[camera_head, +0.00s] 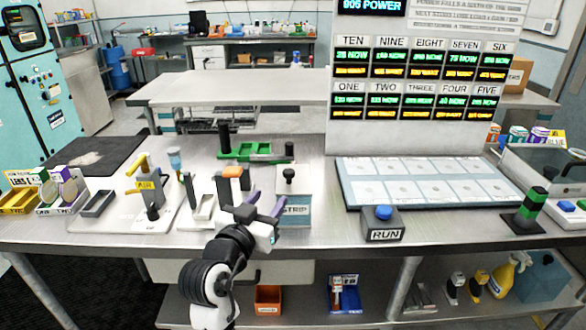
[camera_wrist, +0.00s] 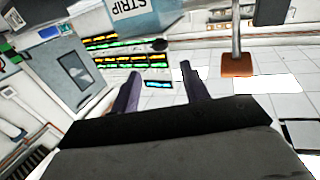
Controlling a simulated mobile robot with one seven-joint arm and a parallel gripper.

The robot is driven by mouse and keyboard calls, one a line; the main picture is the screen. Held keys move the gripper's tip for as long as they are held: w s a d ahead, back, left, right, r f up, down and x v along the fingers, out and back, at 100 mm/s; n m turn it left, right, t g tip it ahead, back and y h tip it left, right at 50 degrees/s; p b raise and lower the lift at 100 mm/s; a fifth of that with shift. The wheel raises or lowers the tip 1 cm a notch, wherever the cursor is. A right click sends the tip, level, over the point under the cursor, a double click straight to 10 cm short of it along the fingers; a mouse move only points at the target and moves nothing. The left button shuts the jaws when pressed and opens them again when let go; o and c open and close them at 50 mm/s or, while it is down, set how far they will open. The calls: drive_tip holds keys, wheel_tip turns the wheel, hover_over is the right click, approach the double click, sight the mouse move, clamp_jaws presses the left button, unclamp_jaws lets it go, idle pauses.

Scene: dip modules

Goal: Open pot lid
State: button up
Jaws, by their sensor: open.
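A pot labelled STRIP (camera_head: 292,212) stands on the steel bench, just right of my gripper. Its flat grey lid (camera_head: 300,187) sits on top with a short black knob (camera_head: 289,174). My gripper (camera_head: 266,202) is open and empty, with two purple fingers pointing up in the head view, left of the pot and below the knob's height in the picture. Part of the pot's front is close behind the right finger; I cannot tell whether they touch. In the wrist view the fingers (camera_wrist: 160,75) are apart, and the STRIP label of the pot (camera_wrist: 130,8) shows at the top edge.
Left of my gripper stand a grey slotted block and an orange-topped block (camera_head: 235,172). Right are a white sample board (camera_head: 427,182) and a RUN box with a blue button (camera_head: 384,225). Bare bench lies between the pot and RUN box.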

sight(287, 174)
drive_tip(key=p+x, duration=0.3)
drive_tip(key=x, duration=0.8)
drive_tip(key=shift+w+r+p, duration=0.1)
drive_tip(key=shift+r+p, duration=0.05)
drive_tip(key=shift+p, duration=0.2)
drive_tip(key=shift+w+d, duration=0.2)
drive_tip(key=shift+w, duration=0.4)
clamp_jaws()
